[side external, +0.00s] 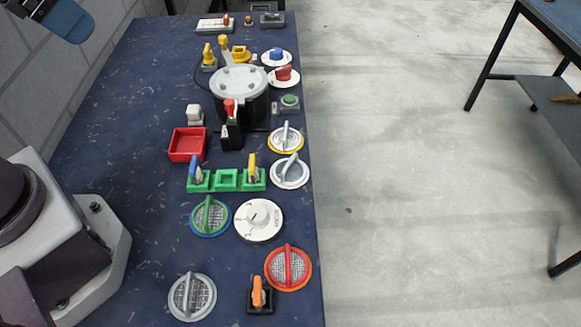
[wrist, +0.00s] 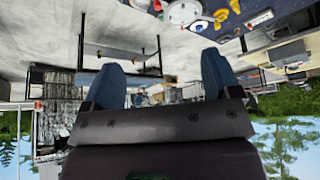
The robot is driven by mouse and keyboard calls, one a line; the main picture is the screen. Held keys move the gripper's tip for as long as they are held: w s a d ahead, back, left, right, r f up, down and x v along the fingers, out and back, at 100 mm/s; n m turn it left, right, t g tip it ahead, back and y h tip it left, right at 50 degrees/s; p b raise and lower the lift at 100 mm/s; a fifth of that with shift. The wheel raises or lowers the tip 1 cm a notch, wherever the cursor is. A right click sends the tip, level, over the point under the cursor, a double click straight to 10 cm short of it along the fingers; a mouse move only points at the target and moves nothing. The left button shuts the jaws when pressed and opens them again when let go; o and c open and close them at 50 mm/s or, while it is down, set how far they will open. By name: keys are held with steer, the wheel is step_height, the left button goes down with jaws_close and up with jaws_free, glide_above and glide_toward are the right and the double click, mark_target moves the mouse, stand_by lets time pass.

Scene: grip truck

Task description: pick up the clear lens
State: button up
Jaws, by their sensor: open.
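Several round lenses with raised grip bars lie on the blue table (side external: 150,130). A pale grey one (side external: 192,297) lies at the near end, and a whitish one (side external: 290,172) lies near the right edge; I cannot tell for sure which is the clear lens. Others are red-orange (side external: 288,268), green with a blue rim (side external: 210,216) and yellow-rimmed (side external: 285,140). My gripper (wrist: 160,64) is open and empty, its two blue fingers wide apart in the wrist view. In the side view, a blue part of it shows at the top left, above and away from the lenses.
A white numbered dial (side external: 258,220), an orange switch (side external: 259,295), green holders (side external: 227,180), a red tray (side external: 187,145) and a tall silver-lidded pot (side external: 240,95) stand among the lenses. The table's left side is mostly clear. Another table (side external: 550,80) stands at right.

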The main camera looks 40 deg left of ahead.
steer(key=shift+o, duration=1.1)
steer(key=n+g, duration=0.6)
steer(key=n, duration=1.5)
glide_above(290, 161)
step_height(290, 161, down, 22)
steer(key=r, duration=0.1)
steer(key=f, duration=0.7)
steer(key=shift+s+a, duration=0.2)
steer(key=shift+a, duration=0.1)
steer(key=shift+w+d+f, duration=0.1)
steer(key=shift+d+f, duration=0.05)
steer(key=shift+f, duration=1.35)
steer(key=shift+w+d+f, duration=0.1)
steer(key=shift+f, duration=1.35)
steer(key=c, duration=0.9)
